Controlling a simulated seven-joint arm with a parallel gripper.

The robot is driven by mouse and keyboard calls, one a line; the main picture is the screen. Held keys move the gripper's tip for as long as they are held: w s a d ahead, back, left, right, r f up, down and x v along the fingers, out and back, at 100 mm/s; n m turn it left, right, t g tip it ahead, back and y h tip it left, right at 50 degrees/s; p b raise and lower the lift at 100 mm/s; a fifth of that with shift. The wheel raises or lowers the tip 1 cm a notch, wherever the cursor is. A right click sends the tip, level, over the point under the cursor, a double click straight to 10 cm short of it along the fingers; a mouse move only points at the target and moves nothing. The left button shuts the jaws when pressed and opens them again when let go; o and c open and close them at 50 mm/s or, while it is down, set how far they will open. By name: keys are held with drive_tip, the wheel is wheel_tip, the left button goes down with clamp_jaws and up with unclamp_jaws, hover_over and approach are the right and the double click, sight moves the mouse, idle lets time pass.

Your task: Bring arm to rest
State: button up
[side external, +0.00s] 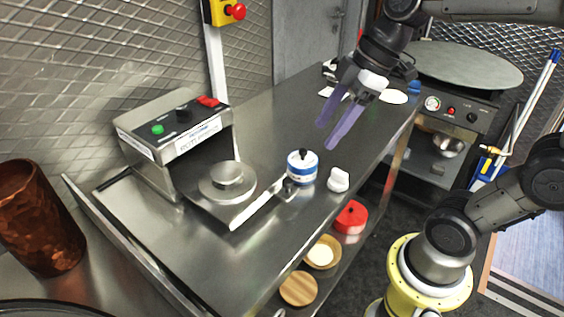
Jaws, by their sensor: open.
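My gripper (332,124) has two long purple fingers. It is open and empty, held above the steel counter (262,122) and pointing down to the left. The fingers are apart from everything on the counter. My arm comes in from the upper right, and its yellow base stands at the lower right.
A press-like machine (178,140) with a round steel plate stands on the counter. Near it are a blue-and-white canister (302,168) and a white knob-like item (339,180). A round griddle (465,65) is behind. A shelf below holds a red container (351,217).

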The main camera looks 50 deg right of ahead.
drive_tip(key=s+d+f+m+t+h, duration=0.1)
drive_tip(key=s+f+m, duration=0.3)
drive_tip(key=s+m, duration=0.5)
drive_tip(key=shift+d+f+m+t+h, duration=0.15)
drive_tip(key=shift+d+m+t+h, duration=0.25)
drive_tip(key=shift+d+h, duration=0.5)
